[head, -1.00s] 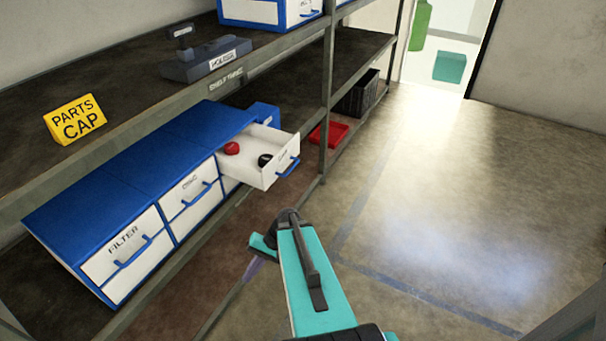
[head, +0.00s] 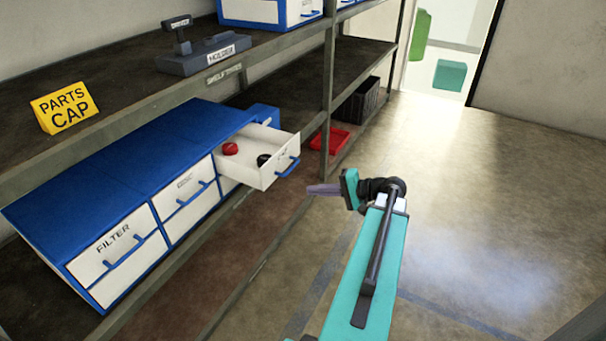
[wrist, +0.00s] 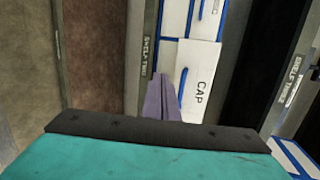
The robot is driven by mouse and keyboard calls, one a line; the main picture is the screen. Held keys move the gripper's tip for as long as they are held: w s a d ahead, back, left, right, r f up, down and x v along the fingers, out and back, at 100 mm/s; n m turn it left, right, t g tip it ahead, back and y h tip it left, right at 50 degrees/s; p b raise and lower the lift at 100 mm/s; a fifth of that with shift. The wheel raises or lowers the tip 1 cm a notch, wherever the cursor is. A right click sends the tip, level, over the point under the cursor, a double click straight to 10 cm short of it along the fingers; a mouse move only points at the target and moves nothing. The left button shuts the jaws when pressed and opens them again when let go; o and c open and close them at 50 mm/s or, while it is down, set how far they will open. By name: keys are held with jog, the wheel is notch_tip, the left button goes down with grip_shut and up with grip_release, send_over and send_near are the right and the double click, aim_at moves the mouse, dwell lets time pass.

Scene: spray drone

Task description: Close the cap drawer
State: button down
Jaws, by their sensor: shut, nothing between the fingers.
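The cap drawer (head: 259,168) is white with a blue handle (head: 288,167) and stands pulled out of the blue cabinet (head: 130,150) on the lower shelf. A red cap (head: 230,149) and a black cap (head: 264,159) lie in it. In the wrist view the drawer's front (wrist: 201,85) reads CAP, with its blue handle beside my fingers. My gripper (head: 322,189) is shut and empty, its purple fingers pointing left, in front of and a little right of the drawer. The fingers (wrist: 163,98) also show in the wrist view. I cannot tell any contact with the drawer.
The filter drawer (head: 120,255) and a middle drawer (head: 187,193) are shut. A shelf post (head: 327,110) stands just right of the open drawer. A red tray (head: 330,138) and a black crate (head: 358,100) are farther back. The floor at right is clear.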

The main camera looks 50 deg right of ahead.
jog(key=s+d+r+t+h, duration=0.1)
jog(key=s+d+r+t, duration=0.1)
jog(key=s+d+r, duration=0.3)
jog(key=shift+d+r+m+h+b, duration=0.3)
jog(key=shift+d+m+b, duration=0.15)
jog(key=shift+d, duration=0.1)
jog(key=shift+w+f, duration=0.1)
jog(key=p, duration=0.1)
send_near(294, 167)
jog(key=x, duration=0.5)
jog(key=shift+w+f, duration=0.1)
jog(key=shift+w, duration=0.1)
jog(key=shift+w+a+f, duration=0.1)
jog(key=shift+w, duration=0.35)
jog(key=shift+a, duration=0.1)
jog(key=shift+w+d, duration=0.15)
jog(key=shift+d, duration=0.05)
